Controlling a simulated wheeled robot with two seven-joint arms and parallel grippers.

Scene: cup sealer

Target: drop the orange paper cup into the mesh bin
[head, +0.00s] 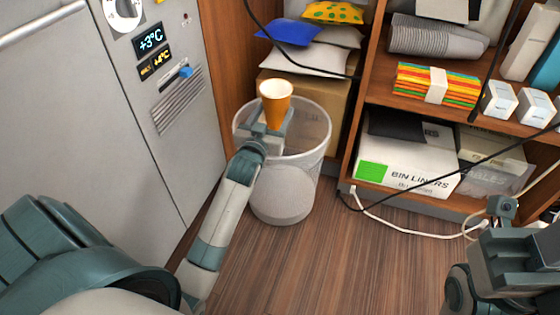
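The orange paper cup (277,110) is upright, with its pale inside showing at the top. My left gripper (272,126) appears shut on its lower part; the fingertips are partly hidden. The mesh bin (285,190) is a pale grey, see-through round bin on the floor. In the head view the cup and gripper overlap the bin's opening, near its far left rim. My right gripper (503,210) is at the right edge, apart from the bin, and its finger opening cannot be made out.
A grey fridge (95,130) stands close on the left. Behind the bin is a cardboard box (335,103) with several packets on top. A wooden shelf unit (385,100) is on the right. A white cable (400,227) lies on the wood floor (330,265).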

